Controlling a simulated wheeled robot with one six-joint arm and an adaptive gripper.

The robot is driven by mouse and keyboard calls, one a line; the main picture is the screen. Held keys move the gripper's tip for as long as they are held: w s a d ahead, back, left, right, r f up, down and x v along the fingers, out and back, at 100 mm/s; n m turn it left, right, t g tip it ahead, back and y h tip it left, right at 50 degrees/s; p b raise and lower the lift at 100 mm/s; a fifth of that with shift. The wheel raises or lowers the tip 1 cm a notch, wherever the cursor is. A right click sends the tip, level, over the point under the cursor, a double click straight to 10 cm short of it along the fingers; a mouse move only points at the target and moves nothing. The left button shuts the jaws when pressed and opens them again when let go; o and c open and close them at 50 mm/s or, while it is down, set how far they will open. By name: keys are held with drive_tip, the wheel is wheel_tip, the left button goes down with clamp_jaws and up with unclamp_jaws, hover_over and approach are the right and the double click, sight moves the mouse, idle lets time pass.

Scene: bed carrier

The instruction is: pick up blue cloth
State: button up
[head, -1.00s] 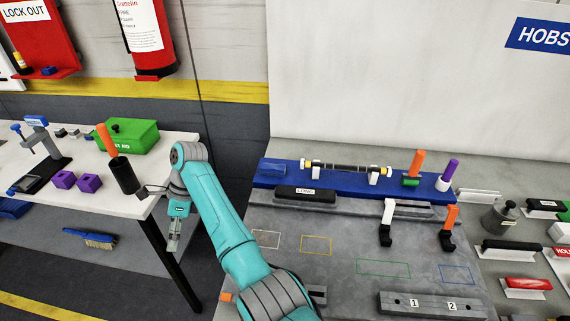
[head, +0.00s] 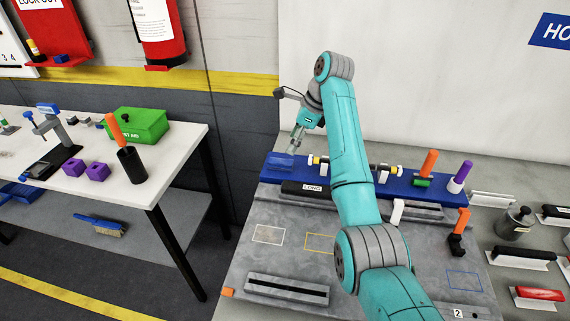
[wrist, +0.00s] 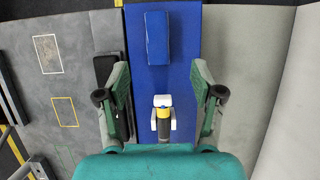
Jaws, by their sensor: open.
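The blue cloth (wrist: 158,38) shows in the wrist view as a small folded blue block at the top of a blue tray (wrist: 184,18). In the head view the cloth (head: 279,161) lies at the tray's left end, partly hard to tell from the blue beneath it. My gripper (head: 297,141) points down above that end of the tray. In the wrist view my gripper (wrist: 160,70) is open, with fingers wide apart and nothing between their tips. The cloth appears just ahead of the fingertips, not touching them.
A rod with a yellow and white end rests on a white holder (wrist: 163,101) on the tray, close below the fingers in the wrist view. Orange (head: 430,162) and purple (head: 462,173) handles stand at the tray's right. A white wall (head: 440,90) rises behind.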

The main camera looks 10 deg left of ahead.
sight(282, 161)
drive_tip(key=x, duration=0.8)
drive_tip(key=shift+s+a+f, duration=0.15)
drive_tip(key=shift+a, duration=0.05)
drive_tip(key=c, duration=1)
